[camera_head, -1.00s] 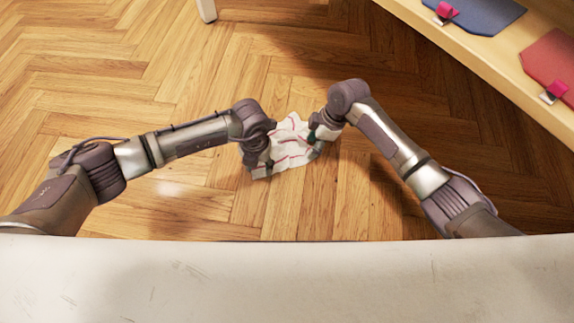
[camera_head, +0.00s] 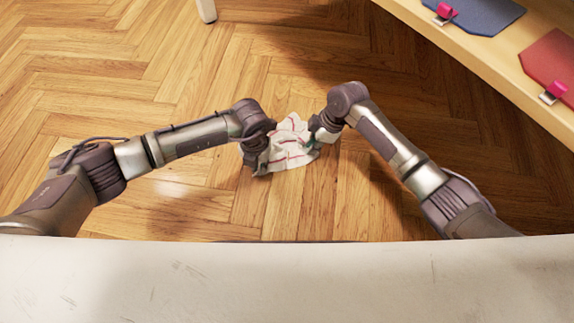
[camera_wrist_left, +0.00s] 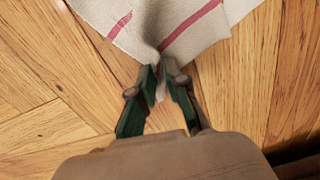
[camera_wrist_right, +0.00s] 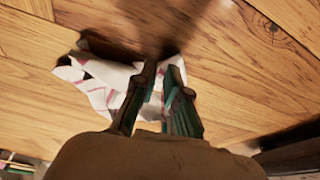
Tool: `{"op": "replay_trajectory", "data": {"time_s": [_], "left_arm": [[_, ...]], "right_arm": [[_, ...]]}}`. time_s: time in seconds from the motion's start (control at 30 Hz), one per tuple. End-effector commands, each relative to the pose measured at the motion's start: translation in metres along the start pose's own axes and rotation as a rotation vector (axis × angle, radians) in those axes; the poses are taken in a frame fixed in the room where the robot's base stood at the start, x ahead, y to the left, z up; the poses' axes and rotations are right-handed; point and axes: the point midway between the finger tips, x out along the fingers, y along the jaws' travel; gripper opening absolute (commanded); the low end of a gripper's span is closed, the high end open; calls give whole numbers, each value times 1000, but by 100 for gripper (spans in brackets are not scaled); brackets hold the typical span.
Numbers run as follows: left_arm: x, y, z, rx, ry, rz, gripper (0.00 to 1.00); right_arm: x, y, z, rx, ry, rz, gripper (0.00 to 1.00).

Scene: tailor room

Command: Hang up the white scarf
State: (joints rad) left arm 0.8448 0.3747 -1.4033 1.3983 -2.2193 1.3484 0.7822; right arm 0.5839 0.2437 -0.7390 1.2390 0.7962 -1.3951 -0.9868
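The white scarf (camera_head: 289,148) with red stripes hangs bunched between my two grippers, above the wood floor. My left gripper (camera_wrist_left: 159,70) is shut on an edge of the scarf, and the cloth gathers into folds at its fingertips in the left wrist view (camera_wrist_left: 170,25). My right gripper (camera_wrist_right: 165,66) is beside the scarf's right side. Its fingers stand slightly apart, and the scarf (camera_wrist_right: 102,82) shows behind and left of them in the right wrist view. No cloth is clearly pinched between its tips. No hanging place for the scarf is identifiable.
A pale wooden shelf (camera_head: 470,55) runs along the upper right, with a blue piece (camera_head: 484,12) and a red piece (camera_head: 553,62) on it. A white leg (camera_head: 207,10) stands at the top. The herringbone floor around the grippers is clear.

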Motion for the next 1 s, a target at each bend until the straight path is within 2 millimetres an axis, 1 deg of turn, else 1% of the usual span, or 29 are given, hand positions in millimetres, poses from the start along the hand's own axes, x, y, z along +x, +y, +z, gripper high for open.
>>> {"op": "replay_trajectory", "data": {"time_s": [0.03, 0.1, 1.0], "left_arm": [[2, 1, -1, 0, 3, 2, 6], [2, 1, -2, 0, 4, 2, 0], [4, 1, -3, -1, 6, 4, 0]], "right_arm": [[1, 0, 0, 0, 0, 0, 5], [1, 0, 0, 0, 0, 0, 0], [2, 0, 0, 0, 0, 0, 0]]}}
